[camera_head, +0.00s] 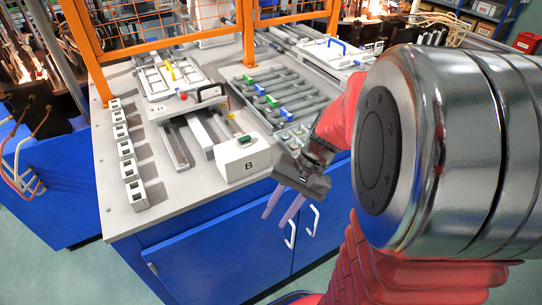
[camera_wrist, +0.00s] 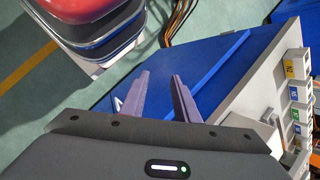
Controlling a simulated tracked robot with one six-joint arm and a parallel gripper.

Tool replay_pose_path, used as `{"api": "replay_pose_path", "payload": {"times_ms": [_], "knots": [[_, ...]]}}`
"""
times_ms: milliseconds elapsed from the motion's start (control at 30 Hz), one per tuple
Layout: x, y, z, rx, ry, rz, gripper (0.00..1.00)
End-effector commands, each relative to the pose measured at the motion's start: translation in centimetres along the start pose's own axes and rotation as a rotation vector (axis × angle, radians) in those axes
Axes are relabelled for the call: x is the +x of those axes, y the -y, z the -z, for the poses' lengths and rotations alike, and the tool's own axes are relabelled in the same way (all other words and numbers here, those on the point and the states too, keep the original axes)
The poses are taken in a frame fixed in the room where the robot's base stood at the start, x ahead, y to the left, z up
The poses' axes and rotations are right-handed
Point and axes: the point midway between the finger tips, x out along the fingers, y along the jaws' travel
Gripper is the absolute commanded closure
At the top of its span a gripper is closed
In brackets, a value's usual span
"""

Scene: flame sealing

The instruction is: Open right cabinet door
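The workbench has blue cabinet doors on its front. The right cabinet door (camera_head: 326,222) carries a white vertical handle (camera_head: 313,220). The left door (camera_head: 225,252) has a similar white handle (camera_head: 290,232) close beside it. Both doors look shut. In the wrist view my gripper (camera_wrist: 160,76) also shows open over blue cabinet surface. A small white piece, perhaps a handle, shows left of the fingers there.
An orange frame (camera_head: 85,50) stands behind. Green floor (camera_head: 90,275) is clear at front left.

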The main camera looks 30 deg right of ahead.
Motion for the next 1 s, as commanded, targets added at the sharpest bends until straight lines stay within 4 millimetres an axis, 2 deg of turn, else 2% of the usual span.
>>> {"api": "replay_pose_path", "payload": {"times_ms": [567,1000], "knots": [[3.5,-5.8,6.8,0.478,0.238,0.361,0.72],[6.0,-12.0,12.0,0.813,0.352,0.711,0.72]]}}
